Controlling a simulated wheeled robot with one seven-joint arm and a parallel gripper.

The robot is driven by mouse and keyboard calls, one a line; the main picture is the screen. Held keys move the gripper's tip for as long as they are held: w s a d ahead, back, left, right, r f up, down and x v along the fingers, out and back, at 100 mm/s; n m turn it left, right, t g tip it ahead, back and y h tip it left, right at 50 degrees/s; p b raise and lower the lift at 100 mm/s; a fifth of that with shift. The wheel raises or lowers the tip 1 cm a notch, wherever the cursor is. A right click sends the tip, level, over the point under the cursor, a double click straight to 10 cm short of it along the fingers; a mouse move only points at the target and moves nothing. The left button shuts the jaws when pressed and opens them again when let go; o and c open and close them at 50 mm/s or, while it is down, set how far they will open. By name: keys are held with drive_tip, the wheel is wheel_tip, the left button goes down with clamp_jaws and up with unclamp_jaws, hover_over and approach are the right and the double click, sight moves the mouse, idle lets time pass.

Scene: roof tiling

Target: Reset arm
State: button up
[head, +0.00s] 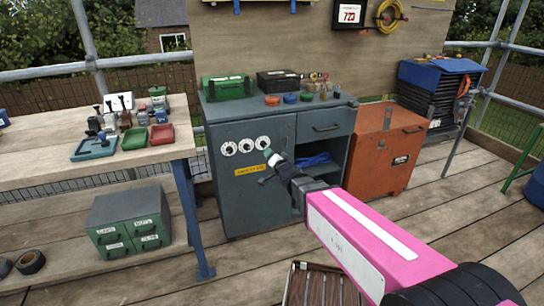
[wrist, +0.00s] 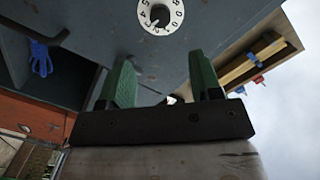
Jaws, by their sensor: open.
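My arm reaches from the lower right of the head view toward the front of a grey cabinet (head: 225,190). My gripper (head: 270,156) has green fingers and is close to the rightmost of three white dials (head: 262,142). In the wrist view the two green fingers (wrist: 160,80) stand apart with nothing between them. A white numbered dial (wrist: 160,14) with a dark knob lies beyond the fingertips there, partly cut off by the top edge. Whether the fingertips touch the cabinet front cannot be told.
The cabinet's open compartment holds something blue (head: 312,160). An orange chest (head: 375,160) stands to the right. A workbench (head: 165,153) with trays and small tools is at left, with a green drawer box (head: 128,215) below. A slatted crate (head: 322,285) stands at the bottom middle.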

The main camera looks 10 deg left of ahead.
drive_tip(key=shift+d, duration=0.1)
drive_tip(key=s+d+f+g+h, duration=0.1)
drive_tip(key=d+f+g+h, duration=0.3)
drive_tip(key=d, duration=0.8)
drive_tip(key=s+d+f+g+h, duration=0.15)
drive_tip(key=d+f+h, duration=0.3)
drive_tip(key=d, duration=0.75)
drive_tip(key=s+d+f+n+g, duration=0.2)
drive_tip(key=s+d+f+g, duration=0.2)
drive_tip(key=s+d+g, duration=0.5)
drive_tip(key=s+d+h, duration=0.1)
drive_tip(key=s+d, duration=0.3)
drive_tip(key=d, duration=0.1)
drive_tip(key=shift+d, duration=0.1)
